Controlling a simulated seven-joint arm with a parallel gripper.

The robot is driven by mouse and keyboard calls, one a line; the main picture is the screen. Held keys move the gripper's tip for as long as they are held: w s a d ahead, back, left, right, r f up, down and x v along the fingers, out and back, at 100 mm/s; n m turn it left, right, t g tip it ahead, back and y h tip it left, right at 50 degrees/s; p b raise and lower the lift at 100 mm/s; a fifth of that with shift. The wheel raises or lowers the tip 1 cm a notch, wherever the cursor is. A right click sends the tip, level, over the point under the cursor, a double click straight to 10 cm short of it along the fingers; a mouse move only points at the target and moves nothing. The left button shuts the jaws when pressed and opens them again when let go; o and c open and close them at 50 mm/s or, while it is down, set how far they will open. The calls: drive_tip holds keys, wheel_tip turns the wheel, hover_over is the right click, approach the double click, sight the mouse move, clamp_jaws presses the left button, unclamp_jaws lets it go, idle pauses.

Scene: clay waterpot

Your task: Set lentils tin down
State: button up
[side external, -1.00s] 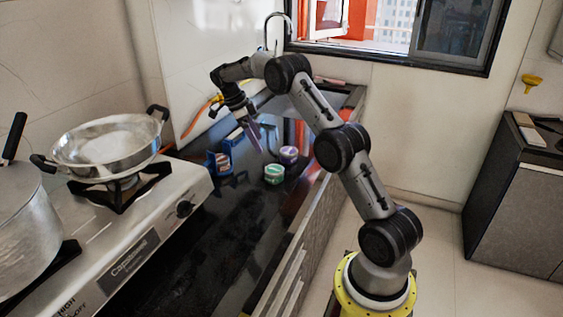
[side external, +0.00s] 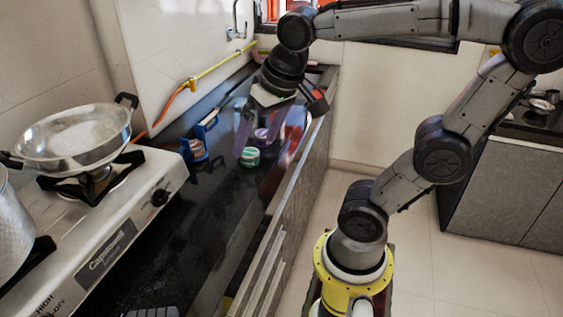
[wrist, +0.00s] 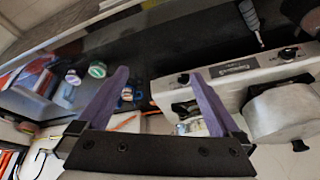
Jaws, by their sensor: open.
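Two small tins stand upright on the black counter: a green-banded one (side external: 250,157) and a purple one (side external: 261,136) just behind it. I cannot read which is the lentils tin. My gripper (side external: 256,147) is open with its purple fingers in front of or around these tins in the side view. In the wrist view the green tin (wrist: 97,69) and purple tin (wrist: 72,76) lie to the left of the left finger, and nothing shows held between the fingertips (wrist: 158,74).
A stove (side external: 105,225) with a steel pan (side external: 78,140) stands at left. Blue items (side external: 196,150) sit on the counter left of the tins. A yellow-orange hose (side external: 190,85) runs along the wall. The front counter is mostly clear.

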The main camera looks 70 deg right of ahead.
drive_tip(key=s+a+f+n+t, duration=0.1)
drive_tip(key=s+a+f+n, duration=0.1)
drive_tip(key=s+f+n, duration=0.1)
drive_tip(key=s+n, duration=0.1)
drive_tip(key=s, duration=0.1)
drive_tip(key=shift+s+a+n+y, duration=0.3)
drive_tip(key=shift+n+y, duration=0.1)
